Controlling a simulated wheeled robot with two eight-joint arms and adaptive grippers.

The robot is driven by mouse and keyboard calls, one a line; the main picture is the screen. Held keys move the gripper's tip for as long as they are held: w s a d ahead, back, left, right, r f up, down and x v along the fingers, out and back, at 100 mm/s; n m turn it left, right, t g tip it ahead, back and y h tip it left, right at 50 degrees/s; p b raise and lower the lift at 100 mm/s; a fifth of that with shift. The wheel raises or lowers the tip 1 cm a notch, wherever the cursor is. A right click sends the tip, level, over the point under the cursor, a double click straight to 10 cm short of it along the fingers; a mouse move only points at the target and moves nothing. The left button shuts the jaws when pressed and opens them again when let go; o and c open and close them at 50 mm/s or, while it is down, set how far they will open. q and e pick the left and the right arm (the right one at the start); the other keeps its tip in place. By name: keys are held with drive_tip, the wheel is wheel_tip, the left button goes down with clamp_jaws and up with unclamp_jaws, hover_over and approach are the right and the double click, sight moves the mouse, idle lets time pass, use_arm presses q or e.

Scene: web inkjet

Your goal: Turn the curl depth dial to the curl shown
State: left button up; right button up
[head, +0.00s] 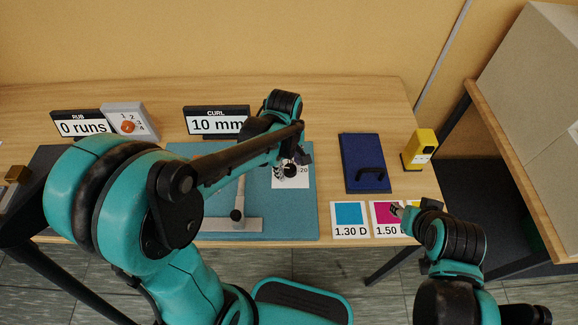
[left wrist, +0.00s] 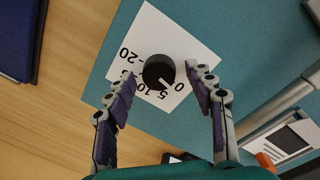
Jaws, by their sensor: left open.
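The black curl depth dial (left wrist: 158,70) sits on a white scale card (left wrist: 196,52) with 0, 5, 10 and 20 printed around it. Its white pointer mark faces the side of the card with the 0 and 5 marks. The card also shows in the head view (head: 290,182), partly covered. The curl sign (head: 216,122) reads 10 mm, its right end hidden by my left arm. My left gripper (left wrist: 161,72) is open, its fingers on either side of the dial with gaps; it also shows in the head view (head: 293,162). My right gripper (head: 400,210) is by the colour cards; its jaws are unclear.
The teal mat (head: 300,222) bears a grey T-shaped fixture (head: 238,216). A dark blue case (head: 364,160) and a yellow device (head: 420,148) stand to the right. A rub sign (head: 80,128) and a numbered knob box (head: 128,118) are at back left. Colour cards (head: 349,220) lie at the front.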

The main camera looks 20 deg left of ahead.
use_arm(q)
drive_tip(key=c, duration=1.2)
drive_tip(key=shift+o, duration=0.2)
drive_tip(key=m, duration=0.3)
drive_tip(key=shift+m+p, duration=0.35)
drive_tip(key=shift+m, duration=0.05)
drive_tip(key=m, duration=0.3)
drive_tip(key=shift+w+m, duration=0.1)
drive_tip(key=shift+m, duration=0.3)
drive_tip(key=m+p, duration=0.1)
drive_tip(key=m, duration=0.3)
drive_tip(key=shift+d+g, duration=0.1)
drive_tip(key=shift+g, duration=0.3)
drive_tip(key=shift+m, duration=2)
